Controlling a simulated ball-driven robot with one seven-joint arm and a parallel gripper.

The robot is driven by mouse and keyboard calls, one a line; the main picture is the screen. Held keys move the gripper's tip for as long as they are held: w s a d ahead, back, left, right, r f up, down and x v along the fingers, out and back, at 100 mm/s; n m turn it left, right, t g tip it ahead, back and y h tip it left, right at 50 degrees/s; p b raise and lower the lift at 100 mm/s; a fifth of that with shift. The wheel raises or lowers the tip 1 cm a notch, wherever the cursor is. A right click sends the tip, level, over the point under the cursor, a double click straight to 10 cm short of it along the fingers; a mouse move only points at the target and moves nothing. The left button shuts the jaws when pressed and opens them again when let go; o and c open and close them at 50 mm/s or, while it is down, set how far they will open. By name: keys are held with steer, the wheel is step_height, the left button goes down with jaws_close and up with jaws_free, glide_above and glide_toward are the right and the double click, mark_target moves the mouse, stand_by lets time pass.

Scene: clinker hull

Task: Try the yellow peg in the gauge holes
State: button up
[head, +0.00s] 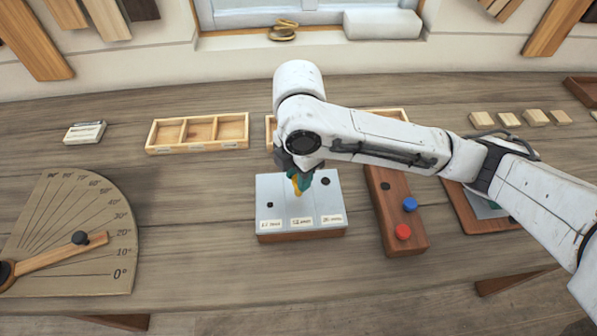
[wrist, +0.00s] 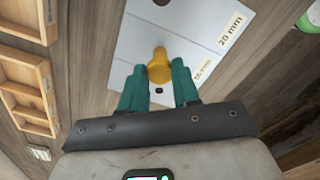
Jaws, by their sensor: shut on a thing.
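The yellow peg (head: 296,187) is held between the green fingertips of my gripper (head: 301,180). In the wrist view the peg (wrist: 158,65) shows its rounded yellow end between the two fingers (wrist: 159,88). Below it is the gauge block (head: 265,190), a pale plate on a wooden base with size labels along its front edge. Its left hole and right hole show dark and empty in the head view. The middle part is hidden by my gripper and peg. I cannot tell whether the peg's tip is in a hole or above the plate.
A brown board (head: 390,225) with a blue peg (head: 410,204) and a red peg (head: 403,232) stands close right of the gauge. A divided wooden tray (head: 198,148) lies behind left. A large protractor (head: 75,210) is far left. Bench between protractor and gauge is clear.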

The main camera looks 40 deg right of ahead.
steer(key=shift+r+p, duration=1.45)
steer(key=shift+r, duration=0.25)
steer(key=s+d+f+n+b, duration=0.1)
steer(key=d+n+b, duration=0.5)
steer(key=n, duration=1.2)
steer(key=shift+s+d+f+b, duration=0.4)
steer(key=shift+f+b, duration=0.15)
steer(key=shift+b, duration=1.3)
steer(key=shift+f+b, duration=1.15)
steer(key=shift+f, duration=0.45)
steer(key=shift+r, duration=0.1)
steer(key=shift+r+p, duration=2.15)
steer(key=shift+r, duration=0.4)
